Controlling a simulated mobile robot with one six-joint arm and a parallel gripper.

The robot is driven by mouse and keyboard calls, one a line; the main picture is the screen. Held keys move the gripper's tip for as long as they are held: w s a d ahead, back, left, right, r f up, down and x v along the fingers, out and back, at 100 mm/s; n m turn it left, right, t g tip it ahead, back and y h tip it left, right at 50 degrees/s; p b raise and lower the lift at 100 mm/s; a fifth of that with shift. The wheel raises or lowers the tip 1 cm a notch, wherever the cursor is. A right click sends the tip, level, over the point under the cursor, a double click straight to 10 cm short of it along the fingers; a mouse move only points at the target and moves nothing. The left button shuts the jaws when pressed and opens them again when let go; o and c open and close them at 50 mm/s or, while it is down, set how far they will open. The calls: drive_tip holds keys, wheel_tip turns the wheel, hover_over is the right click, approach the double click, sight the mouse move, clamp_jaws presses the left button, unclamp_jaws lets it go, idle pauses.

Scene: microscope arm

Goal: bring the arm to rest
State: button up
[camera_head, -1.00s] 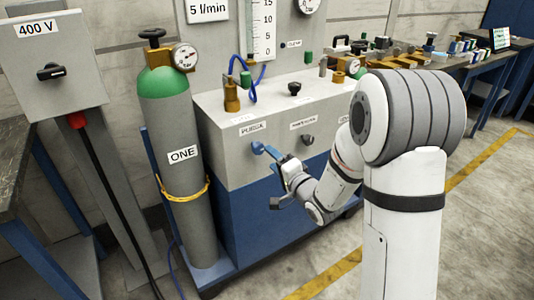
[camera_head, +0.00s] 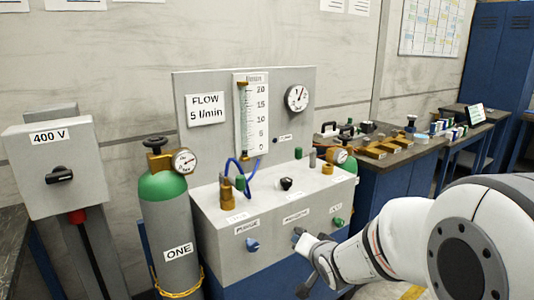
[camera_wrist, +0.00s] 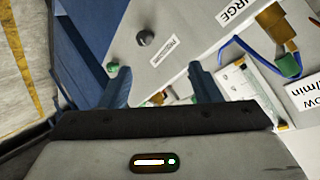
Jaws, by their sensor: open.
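My gripper (camera_head: 301,262) is open and empty in front of the grey console (camera_head: 214,218), at the lower middle of the head view. My white arm reaches in from the right edge, bent, and covers the lower right. One blue fingertip overlaps the console's middle knob area in the head view. In the wrist view both blue fingers of my gripper (camera_wrist: 161,86) stand apart with nothing between them. The dark middle knob (camera_wrist: 145,37) shows beyond them. The blue purge knob (camera_head: 252,244) sits left of my gripper, clear of it.
A green-topped gas cylinder (camera_head: 165,190) marked ONE stands left of the console. A 400 V switch box (camera_head: 58,165) is further left. A flow panel (camera_head: 220,80) with a gauge rises behind. A bench (camera_head: 400,155) with fittings stands behind my arm.

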drive_tip(key=s+d+r+n+g+p, duration=0.1)
drive_tip(key=s+r+n+g+p, duration=0.1)
drive_tip(key=s, duration=0.6)
drive_tip(key=s+d+r+n+g+h+p, duration=0.1)
drive_tip(key=s+d+r+g+p, duration=0.1)
drive_tip(key=s+r+g+p, duration=0.2)
drive_tip(key=s+d+r+n+g+h+p, duration=0.1)
drive_tip(key=s+r+n+g+p, duration=0.1)
drive_tip(key=s+r, duration=0.5)
drive_tip(key=s+g+p, duration=0.1)
drive_tip(key=s+p, duration=0.1)
drive_tip(key=s, duration=0.3)
drive_tip(key=shift+s+d+r+n, duration=0.2)
drive_tip(key=shift+s+r+n, duration=0.05)
drive_tip(key=shift+s+n, duration=0.05)
